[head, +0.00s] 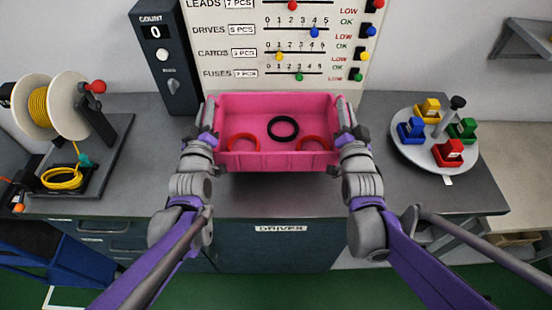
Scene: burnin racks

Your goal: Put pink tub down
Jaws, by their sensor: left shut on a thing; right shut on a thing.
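The pink tub (275,161) is in the middle of the head view, over the grey bench near its front edge. Inside it lie a black ring (283,128) and two red rings, one at the left (243,141) and one at the right (311,142). My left gripper (208,138) is shut on the tub's left side wall. My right gripper (345,135) is shut on its right side wall. The tub looks level. I cannot tell whether its base touches the bench.
A cable spool stand (85,135) is on the left of the bench (275,203). A round white tray (413,160) with coloured blocks is on the right. A dark counter box (165,60) and a white slider board (235,35) stand behind the tub.

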